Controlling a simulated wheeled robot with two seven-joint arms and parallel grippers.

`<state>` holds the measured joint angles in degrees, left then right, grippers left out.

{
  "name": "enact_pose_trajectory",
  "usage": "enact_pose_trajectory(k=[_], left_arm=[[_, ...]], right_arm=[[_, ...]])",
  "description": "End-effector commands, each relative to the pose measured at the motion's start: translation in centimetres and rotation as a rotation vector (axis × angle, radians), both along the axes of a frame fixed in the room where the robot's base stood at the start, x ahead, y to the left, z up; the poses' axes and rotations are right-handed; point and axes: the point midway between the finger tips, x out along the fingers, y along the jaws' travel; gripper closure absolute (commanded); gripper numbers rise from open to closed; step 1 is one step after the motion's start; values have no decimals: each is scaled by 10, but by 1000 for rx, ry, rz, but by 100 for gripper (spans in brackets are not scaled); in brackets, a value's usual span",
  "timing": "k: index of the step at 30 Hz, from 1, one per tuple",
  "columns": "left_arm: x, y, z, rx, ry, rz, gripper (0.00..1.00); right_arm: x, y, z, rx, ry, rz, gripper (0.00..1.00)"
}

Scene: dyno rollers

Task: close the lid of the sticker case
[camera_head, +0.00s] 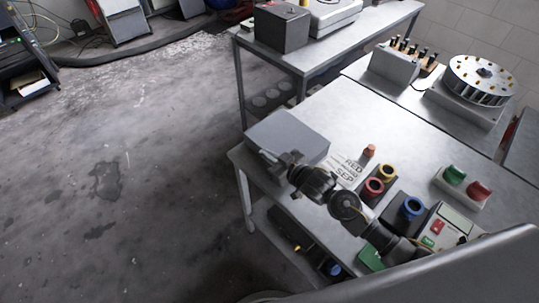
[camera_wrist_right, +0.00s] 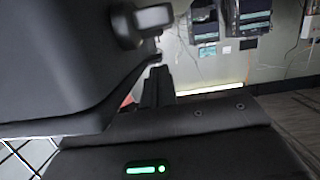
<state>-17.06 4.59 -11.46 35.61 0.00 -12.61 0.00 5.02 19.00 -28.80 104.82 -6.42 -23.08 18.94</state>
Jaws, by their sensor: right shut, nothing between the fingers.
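A grey case (camera_head: 287,133) sits at the near left corner of the metal table. Its top looks flat in the head view, with no open gap that I can make out; its near right side is partly hidden by my arm. My right gripper (camera_head: 285,158) is shut and empty at the case's near edge, and I cannot tell whether it touches. In the right wrist view the shut fingers (camera_wrist_right: 157,75) are beside a large dark surface (camera_wrist_right: 55,55), which I cannot identify for sure. My left gripper is not in view.
A card printed RED and SEP (camera_head: 347,168) lies right of the case. Yellow (camera_head: 387,172), red (camera_head: 373,187) and blue (camera_head: 412,208) ringed items stand close to my right arm. A slotted round drum (camera_head: 482,82) is at the back right. The table's middle is clear.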

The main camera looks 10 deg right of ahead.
Motion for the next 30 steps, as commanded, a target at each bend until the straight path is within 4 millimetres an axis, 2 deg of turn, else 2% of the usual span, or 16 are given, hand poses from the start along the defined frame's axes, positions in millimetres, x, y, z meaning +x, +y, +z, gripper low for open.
enact_pose_trajectory(k=[1, 6, 7, 9, 18, 24, 30], left_arm=[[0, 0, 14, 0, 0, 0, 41], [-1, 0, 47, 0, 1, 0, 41], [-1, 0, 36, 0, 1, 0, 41], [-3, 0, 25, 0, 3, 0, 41], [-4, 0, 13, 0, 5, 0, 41], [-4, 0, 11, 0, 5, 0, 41], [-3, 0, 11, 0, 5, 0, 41]], right_arm=[[0, 0, 15, 2, -3, 0, 100], [0, 2, 47, 4, -7, 2, 100], [-7, -2, 38, 2, -6, 3, 100], [-23, -12, 38, 0, -9, 4, 100], [-70, -40, 54, 2, -9, 3, 100], [-82, -47, 60, 3, -11, 3, 100], [-83, -48, 61, 4, -10, 3, 100]])
